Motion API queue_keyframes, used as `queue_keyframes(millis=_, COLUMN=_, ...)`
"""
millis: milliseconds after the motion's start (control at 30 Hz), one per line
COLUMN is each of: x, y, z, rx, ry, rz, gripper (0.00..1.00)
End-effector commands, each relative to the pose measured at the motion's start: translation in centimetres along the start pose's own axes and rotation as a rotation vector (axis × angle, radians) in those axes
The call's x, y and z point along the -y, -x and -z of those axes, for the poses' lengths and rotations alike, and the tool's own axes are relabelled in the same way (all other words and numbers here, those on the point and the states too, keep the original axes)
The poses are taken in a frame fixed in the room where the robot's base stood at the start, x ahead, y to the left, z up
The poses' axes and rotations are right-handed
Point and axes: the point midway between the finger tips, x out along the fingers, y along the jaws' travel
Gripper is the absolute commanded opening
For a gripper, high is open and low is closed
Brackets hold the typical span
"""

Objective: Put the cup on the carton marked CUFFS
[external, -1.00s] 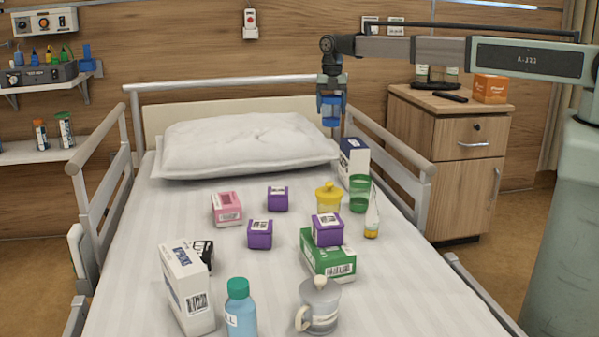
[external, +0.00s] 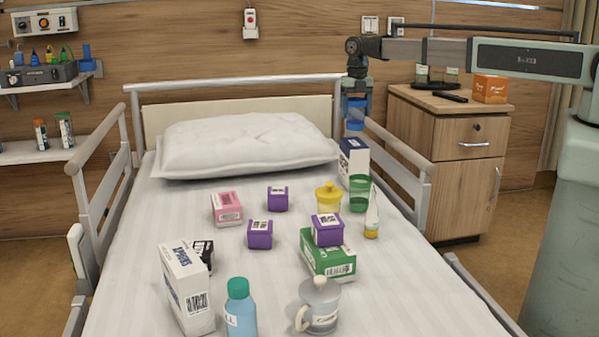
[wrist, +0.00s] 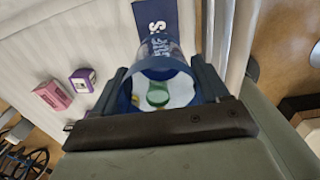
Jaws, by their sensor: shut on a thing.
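My gripper (external: 356,102) is shut on a clear blue cup (external: 355,124), held in the air over the right head end of the bed. In the wrist view, the cup (wrist: 160,46) sits between the two fingers of my gripper (wrist: 162,82). A tall white and navy carton (external: 352,165) stands on the bed just below the cup, with a gap between them. In the wrist view, this carton (wrist: 166,14) shows a navy face with a white S; the rest of its word is partly behind the cup, so I cannot read it fully.
Close to the navy carton stand a green cup (external: 358,194), a yellow lidded pot (external: 328,199) and a clear bottle (external: 371,218). A purple box (external: 327,230) sits on a green carton (external: 330,262). The bed rail (external: 392,152) is at the right.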

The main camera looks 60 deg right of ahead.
Motion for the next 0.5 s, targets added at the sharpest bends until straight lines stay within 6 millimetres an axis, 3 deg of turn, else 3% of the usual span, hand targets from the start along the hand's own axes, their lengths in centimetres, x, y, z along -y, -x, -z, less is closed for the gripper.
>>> queue_keyframes(millis=500, x=0.0, y=-4.6, z=0.0, rx=0.000, ry=-0.001, rz=0.000, gripper=0.43)
